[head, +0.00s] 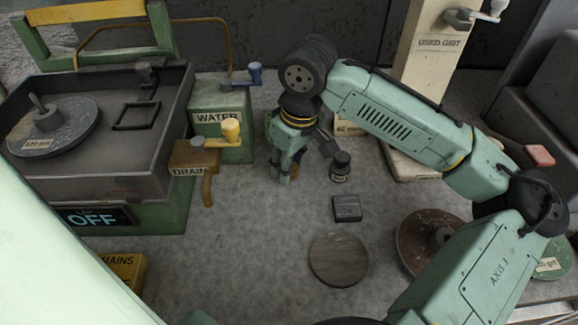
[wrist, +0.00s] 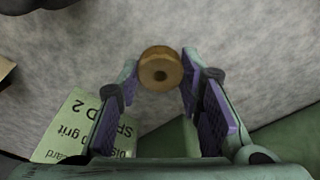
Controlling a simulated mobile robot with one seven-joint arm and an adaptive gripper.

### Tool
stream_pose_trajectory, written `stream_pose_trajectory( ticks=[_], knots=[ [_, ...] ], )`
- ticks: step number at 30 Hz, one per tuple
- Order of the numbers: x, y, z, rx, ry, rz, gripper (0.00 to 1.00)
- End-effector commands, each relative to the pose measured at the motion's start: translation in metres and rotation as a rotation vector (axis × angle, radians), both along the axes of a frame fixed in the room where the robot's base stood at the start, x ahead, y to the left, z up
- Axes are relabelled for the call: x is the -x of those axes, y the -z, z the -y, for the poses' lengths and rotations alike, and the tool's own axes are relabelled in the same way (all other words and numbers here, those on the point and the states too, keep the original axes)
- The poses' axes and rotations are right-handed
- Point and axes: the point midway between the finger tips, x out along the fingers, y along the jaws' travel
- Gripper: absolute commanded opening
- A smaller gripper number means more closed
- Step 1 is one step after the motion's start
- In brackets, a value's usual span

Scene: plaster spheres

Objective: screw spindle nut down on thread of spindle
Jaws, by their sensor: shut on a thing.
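My gripper (head: 284,172) points down over the grey bench, just right of the green water box. In the head view only a small brownish part of the nut (head: 295,170) shows beside the fingers. At the left, a grey disc labelled 120 grit (head: 72,128) lies in the machine's basin. A short rod, perhaps the spindle (head: 38,103), rises from its hub; its thread cannot be made out.
The basin wall (head: 110,176), the water box (head: 222,118) and the brass drain tap (head: 231,130) stand between my gripper and the disc.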

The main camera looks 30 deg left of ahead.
Motion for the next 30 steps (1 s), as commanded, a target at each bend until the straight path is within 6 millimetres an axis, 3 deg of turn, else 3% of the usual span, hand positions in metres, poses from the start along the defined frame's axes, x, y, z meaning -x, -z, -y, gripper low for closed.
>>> stream_pose_trajectory(
  ticks=[5, 17, 23, 30],
  knots=[
    [0.000, -0.016, -0.001, -0.003, -0.002, 0.003, 0.00],
    [-0.001, -0.089, -0.001, -0.001, 0.001, 0.001, 0.00],
    [0.000, -0.074, 0.000, 0.000, -0.001, 0.000, 0.00],
    [0.000, -0.076, 0.000, 0.000, 0.000, 0.000, 0.00]
  ],
)
